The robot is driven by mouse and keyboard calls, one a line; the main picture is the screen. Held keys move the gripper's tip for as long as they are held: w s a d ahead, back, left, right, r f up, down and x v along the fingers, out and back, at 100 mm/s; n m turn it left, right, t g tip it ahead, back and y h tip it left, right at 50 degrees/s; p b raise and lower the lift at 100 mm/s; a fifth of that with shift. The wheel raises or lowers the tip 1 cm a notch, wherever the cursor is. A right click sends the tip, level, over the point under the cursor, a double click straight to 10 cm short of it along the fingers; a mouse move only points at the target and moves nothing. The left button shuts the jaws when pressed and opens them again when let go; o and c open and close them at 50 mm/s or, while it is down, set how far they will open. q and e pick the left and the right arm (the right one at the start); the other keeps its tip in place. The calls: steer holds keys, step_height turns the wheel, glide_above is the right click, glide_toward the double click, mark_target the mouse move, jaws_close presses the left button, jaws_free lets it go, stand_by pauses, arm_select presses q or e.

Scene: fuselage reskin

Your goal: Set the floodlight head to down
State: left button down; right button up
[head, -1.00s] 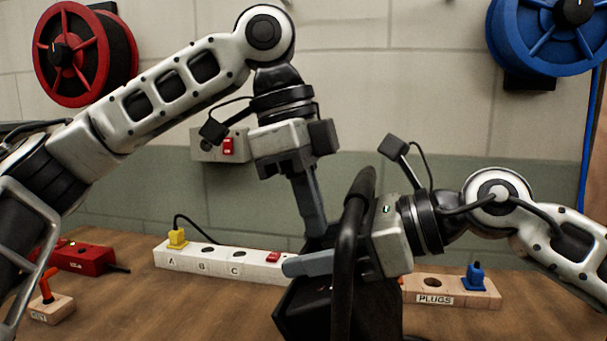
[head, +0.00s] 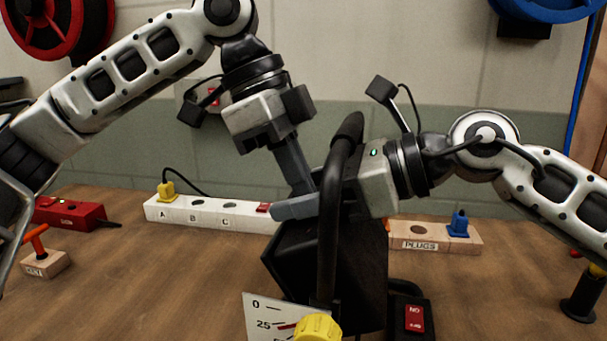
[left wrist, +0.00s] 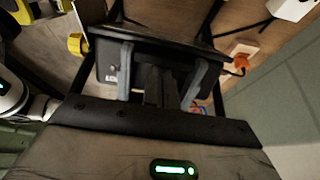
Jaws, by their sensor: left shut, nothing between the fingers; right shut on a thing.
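The floodlight's black head (head: 355,270) stands at the middle of the bench, inside a black tube frame (head: 328,240). A yellow knob (head: 318,328) and a white scale plate (head: 262,312) with a red pointer are at its lower front; the pointer shows near 25, and the plate's bottom is cut off. My left gripper (head: 303,183) is shut and empty, its fingers pointing down just above the head. My right gripper (head: 285,208) is shut on the floodlight near the head's top; the tube hides the exact contact. In the left wrist view the yellow knob (left wrist: 75,43) shows at the left.
A white power strip (head: 215,213) with a yellow plug lies behind. A PLUGS block (head: 420,246) with a blue plug is at right. A red box (head: 75,214) and a KEY block (head: 45,264) are at left. A red switch (head: 414,318) is beside the floodlight. The front-left bench is clear.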

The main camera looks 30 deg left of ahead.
arm_select(q)
steer(key=shift+a+f, duration=0.3)
steer(key=shift+a, duration=0.05)
arm_select(e)
steer(key=shift+w+d, duration=0.1)
steer(key=o, duration=1.2)
steer(key=shift+o, duration=1)
steer(key=shift+f, duration=0.15)
